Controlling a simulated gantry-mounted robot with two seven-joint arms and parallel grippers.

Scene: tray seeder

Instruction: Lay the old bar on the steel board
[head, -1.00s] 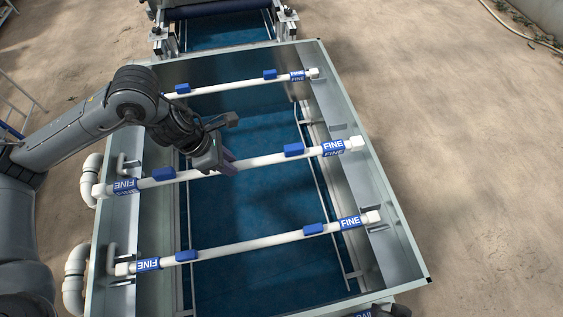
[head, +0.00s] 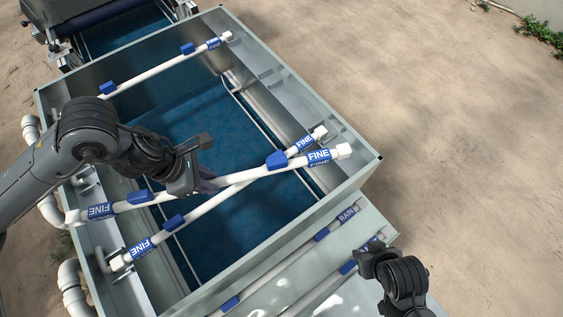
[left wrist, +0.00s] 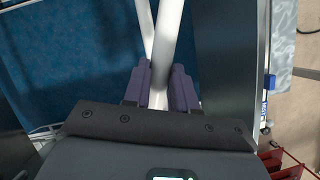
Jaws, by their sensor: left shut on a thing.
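My left gripper (head: 200,180) is shut on a white bar (head: 240,180) with blue clips and FINE labels, gripping it near its middle. The bar is held above the open tank, turned so it crosses over another FINE bar (head: 205,209). In the left wrist view the held bar (left wrist: 163,50) runs away between the two fingers. The steel board (head: 290,283) is at the lower right, beside the tank, with RAIN-labelled bars (head: 320,236) lying on it. My right gripper (head: 372,262) is near the board's right end; its jaw opening is unclear.
The tank's near wall (head: 365,172) stands between the held bar and the board. A far FINE bar (head: 160,69) spans the tank. White pipes (head: 72,285) stick out on the tank's left side. Sandy floor at the right is clear.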

